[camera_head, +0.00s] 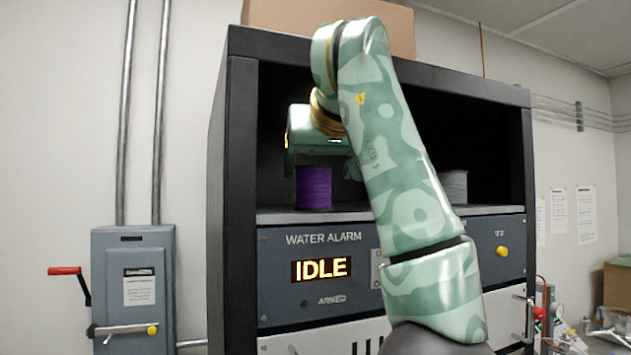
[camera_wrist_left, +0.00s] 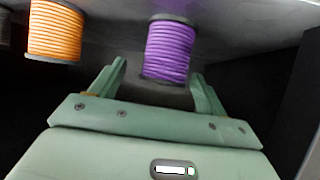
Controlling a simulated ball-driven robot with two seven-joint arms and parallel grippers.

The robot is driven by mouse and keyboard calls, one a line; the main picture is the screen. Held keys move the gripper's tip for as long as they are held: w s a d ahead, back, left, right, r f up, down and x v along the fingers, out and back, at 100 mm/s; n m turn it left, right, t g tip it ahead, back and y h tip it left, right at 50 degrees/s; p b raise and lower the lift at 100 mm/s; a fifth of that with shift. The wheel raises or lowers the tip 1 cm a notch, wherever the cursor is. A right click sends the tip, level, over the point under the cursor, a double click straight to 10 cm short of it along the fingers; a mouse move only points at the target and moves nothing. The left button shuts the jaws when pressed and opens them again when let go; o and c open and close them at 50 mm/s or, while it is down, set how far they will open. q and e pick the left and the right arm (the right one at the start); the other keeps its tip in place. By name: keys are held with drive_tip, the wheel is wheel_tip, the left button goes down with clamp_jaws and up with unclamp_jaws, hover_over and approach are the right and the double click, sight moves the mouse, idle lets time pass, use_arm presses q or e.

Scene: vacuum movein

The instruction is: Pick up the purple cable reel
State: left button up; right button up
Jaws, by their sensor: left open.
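The purple cable reel (camera_head: 314,187) stands upright on the shelf in the dark cabinet, below the left gripper in the head view. My left gripper (camera_head: 320,167) is open and empty, with its fingers toward the reel. In the left wrist view the purple reel (camera_wrist_left: 169,50) shows between and beyond the open fingertips of the gripper (camera_wrist_left: 160,70), nearer the right finger. I cannot tell whether that finger touches it. My right gripper is not in view.
An orange reel (camera_wrist_left: 56,30) stands to the left in the wrist view; my arm hides it in the head view. A grey reel (camera_head: 454,187) stands further right on the shelf (camera_head: 350,214). The cabinet side wall (camera_head: 232,190) is close left of the purple reel.

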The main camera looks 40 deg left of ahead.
sight(312, 183)
use_arm(q)
drive_tip(key=shift+w+a+f, duration=0.1)
drive_tip(key=shift+a+f, duration=0.05)
drive_tip(key=shift+a, duration=0.1)
drive_tip(key=p+x, duration=0.2)
drive_tip(key=x, duration=0.2)
drive_tip(key=shift+a+f, duration=0.1)
drive_tip(key=shift+a, duration=0.15)
drive_tip(key=shift+a+f, duration=0.1)
drive_tip(key=shift+f, duration=0.05)
drive_tip(key=shift+c, duration=0.8)
drive_tip(key=shift+d, duration=0.2)
drive_tip(key=c, duration=0.9)
drive_tip(key=shift+a, duration=0.1)
